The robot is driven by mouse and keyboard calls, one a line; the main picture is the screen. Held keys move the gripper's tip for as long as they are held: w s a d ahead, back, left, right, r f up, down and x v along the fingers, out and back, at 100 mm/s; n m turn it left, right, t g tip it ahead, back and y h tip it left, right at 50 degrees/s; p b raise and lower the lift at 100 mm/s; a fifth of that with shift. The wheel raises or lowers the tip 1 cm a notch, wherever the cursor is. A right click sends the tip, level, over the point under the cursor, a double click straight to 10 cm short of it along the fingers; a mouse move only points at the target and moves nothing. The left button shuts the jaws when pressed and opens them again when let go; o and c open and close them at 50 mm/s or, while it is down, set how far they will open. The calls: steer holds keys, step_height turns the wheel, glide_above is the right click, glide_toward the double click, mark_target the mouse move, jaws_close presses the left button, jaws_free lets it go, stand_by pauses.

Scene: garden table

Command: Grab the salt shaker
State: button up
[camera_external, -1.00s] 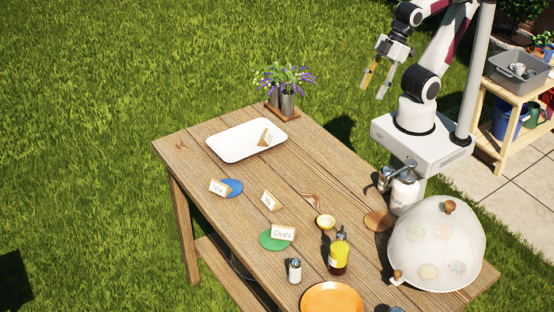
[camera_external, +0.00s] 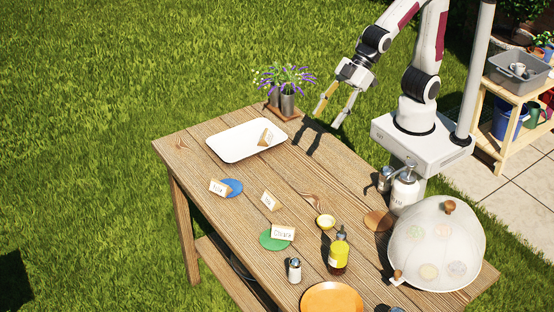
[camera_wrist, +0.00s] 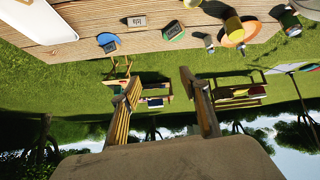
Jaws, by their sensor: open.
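A small glass shaker with a metal cap (camera_external: 294,270), which looks like the salt shaker, stands upright near the table's front edge, between the green disc and the orange plate. It seems to show small in the wrist view (camera_wrist: 209,42). My gripper (camera_external: 327,119) is open and empty, in the air over the table's back edge beside the flower pots, well away from the shaker. Its two spread fingers show in the wrist view (camera_wrist: 158,80) with nothing between them. Another metal-capped container (camera_external: 385,179) stands by the pump bottle, partly hidden; I cannot tell its contents.
A mesh dome (camera_external: 437,240) covers the right end. A white tray (camera_external: 232,150), name cards and flower pots (camera_external: 287,103) occupy the far end.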

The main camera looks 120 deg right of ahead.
steer(key=w+a+f+n, duration=0.1)
steer(key=w+a+f, duration=0.25)
steer(key=w, duration=0.55)
steer(key=n+t+y, duration=0.3)
steer(key=y, duration=0.2)
glide_toward(295, 267)
steer(key=d+f, duration=0.1)
steer(key=f, duration=0.1)
steer(key=shift+w+a+f+t, duration=0.3)
steer(key=shift+w+a+f, duration=0.05)
steer(key=shift+w+f, duration=0.1)
steer(key=shift+x, duration=1.2)
steer(key=shift+w+a, duration=0.1)
steer(key=shift+x, duration=2.5)
steer(key=shift+f, duration=0.1)
